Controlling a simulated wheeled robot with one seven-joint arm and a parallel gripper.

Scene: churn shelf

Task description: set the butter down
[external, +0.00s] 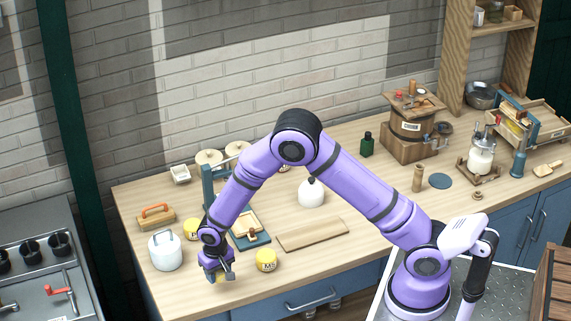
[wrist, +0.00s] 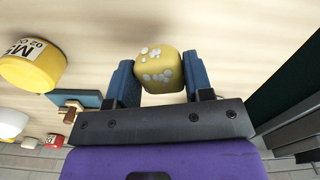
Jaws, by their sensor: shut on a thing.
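The butter (wrist: 162,72) is a yellow rounded block with pale white spots. My gripper (wrist: 158,78) is shut on it, with a blue finger on each side, in the wrist view. In the external view, my gripper (external: 217,275) points down over the front left part of the wooden counter (external: 340,270), and only a little of the butter shows between the fingers. I cannot tell whether the butter touches the counter.
A yellow labelled weight (external: 266,260) stands right of my gripper, and another yellow one (external: 191,229) stands behind it. A white lidded pot (external: 165,251) is to the left. A wooden board (external: 312,235) lies to the right. Bare counter surrounds my gripper at the front.

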